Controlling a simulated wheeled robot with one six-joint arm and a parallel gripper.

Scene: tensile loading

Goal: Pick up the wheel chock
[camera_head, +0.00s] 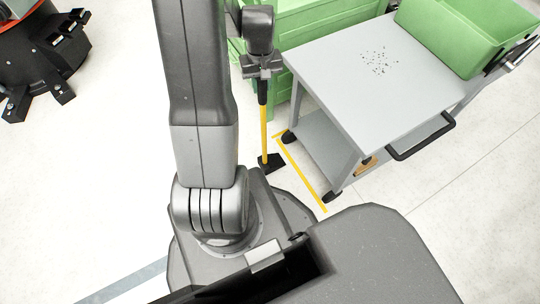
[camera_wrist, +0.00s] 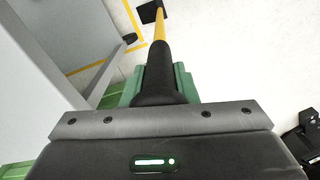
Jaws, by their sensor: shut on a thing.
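The wheel chock is a black wedge-like block (camera_head: 272,161) on a long yellow shaft with a black handle grip. My gripper (camera_head: 263,72) is shut on the top of the black grip, and the shaft hangs below it, nearly upright. In the wrist view the black grip (camera_wrist: 158,82) runs out from under my gripper's grey edge, with the yellow shaft and black block beyond. Part of the grip is hidden by the gripper. I cannot tell whether the block touches the floor.
A grey cart (camera_head: 345,55) with a green bin (camera_head: 470,35) and small dark bits on top stands to the right. A yellow floor line (camera_head: 300,172) runs beside its wheels. Green crates (camera_head: 320,15) are behind. A dark round machine (camera_head: 35,45) is at far left; floor between is clear.

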